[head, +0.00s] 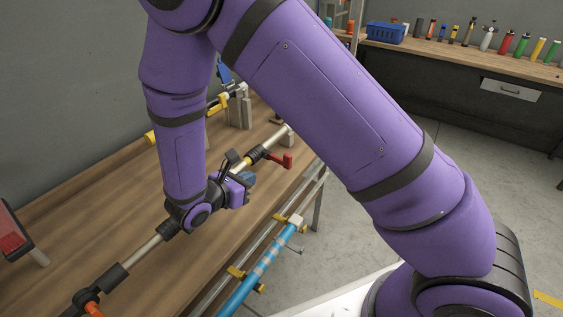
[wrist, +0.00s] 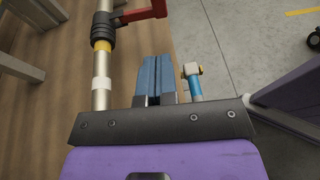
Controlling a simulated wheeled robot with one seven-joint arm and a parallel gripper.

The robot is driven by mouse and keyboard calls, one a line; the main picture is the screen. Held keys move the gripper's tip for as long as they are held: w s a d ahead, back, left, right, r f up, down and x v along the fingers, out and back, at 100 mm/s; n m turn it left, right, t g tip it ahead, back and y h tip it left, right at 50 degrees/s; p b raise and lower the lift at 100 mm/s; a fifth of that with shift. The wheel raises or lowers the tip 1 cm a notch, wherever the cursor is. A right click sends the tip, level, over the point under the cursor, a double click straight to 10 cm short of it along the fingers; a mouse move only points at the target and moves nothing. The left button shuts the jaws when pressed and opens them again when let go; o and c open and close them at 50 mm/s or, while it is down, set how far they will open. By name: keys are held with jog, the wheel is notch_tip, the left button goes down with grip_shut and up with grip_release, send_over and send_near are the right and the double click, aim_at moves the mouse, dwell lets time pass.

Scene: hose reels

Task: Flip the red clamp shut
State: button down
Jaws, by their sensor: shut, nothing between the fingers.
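The red clamp (head: 283,160) is a red lever on a black collar around a metal pole (head: 145,250) over the wooden bench. The lever sticks out sideways from the pole, toward the bench's front edge. My gripper (head: 247,178) is beside the pole, just short of the clamp. In the wrist view my gripper (wrist: 154,62) has its blue fingers together and empty, apart from the lever and right of the pole.
A blue pole (head: 262,265) runs along the bench's front, held by yellow clips. A second black collar with an orange part (head: 93,308) is at lower left. Grey blocks (head: 238,110) stand behind. A back counter (head: 460,55) holds a blue basket (head: 386,32) and several bottles.

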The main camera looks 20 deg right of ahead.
aim_at(286, 159)
jog(key=x, duration=0.9)
jog(key=r+x, duration=0.1)
jog(key=x, duration=0.3)
jog(key=shift+w+d+f, duration=0.15)
jog(key=shift+w+d, duration=0.15)
jog(key=shift+d, duration=0.15)
jog(key=shift+d, duration=0.15)
